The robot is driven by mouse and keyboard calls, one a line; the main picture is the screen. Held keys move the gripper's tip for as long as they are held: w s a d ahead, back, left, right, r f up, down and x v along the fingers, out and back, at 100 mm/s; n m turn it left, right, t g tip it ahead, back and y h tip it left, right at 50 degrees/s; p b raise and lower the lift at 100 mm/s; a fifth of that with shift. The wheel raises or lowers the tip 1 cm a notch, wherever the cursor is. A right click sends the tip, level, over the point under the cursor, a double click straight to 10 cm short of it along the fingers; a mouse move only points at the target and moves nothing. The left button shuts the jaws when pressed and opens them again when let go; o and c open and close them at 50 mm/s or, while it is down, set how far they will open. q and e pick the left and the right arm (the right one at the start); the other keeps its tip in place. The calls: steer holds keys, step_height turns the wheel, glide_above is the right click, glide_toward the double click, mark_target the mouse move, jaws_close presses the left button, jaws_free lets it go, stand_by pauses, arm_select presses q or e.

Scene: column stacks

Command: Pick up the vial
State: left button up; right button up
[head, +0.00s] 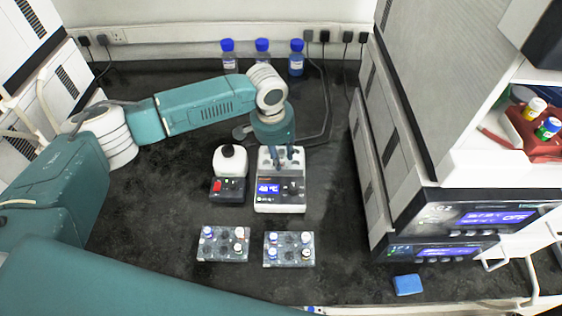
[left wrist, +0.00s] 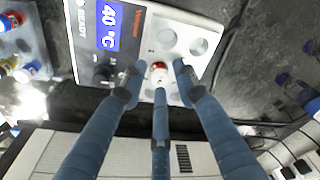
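A vial (left wrist: 158,72) with a red and white cap sits in a well of the white heating block in the left wrist view. The heating block (head: 280,208) stands mid-bench in the head view and also shows in the left wrist view (left wrist: 188,22), its blue display reading 40 °C. My left gripper (head: 284,163) hangs over the block. Its three blue fingers (left wrist: 158,82) are spread around the vial in the left wrist view, with visible gaps; I see no clear contact. In the head view the fingers hide this vial. My right gripper is not in view.
Two clear racks, left (head: 208,257) and right (head: 290,263), hold several capped vials in front. Blue-capped bottles (head: 262,50) line the back. Stacked instruments (head: 440,222) bound the right; a blue block (head: 407,285) lies before them.

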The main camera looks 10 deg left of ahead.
arm_select(q)
steer(key=c, duration=0.4)
steer(key=shift+c, duration=0.3)
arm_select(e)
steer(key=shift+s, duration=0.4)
arm_select(q)
steer(key=shift+r, duration=0.1)
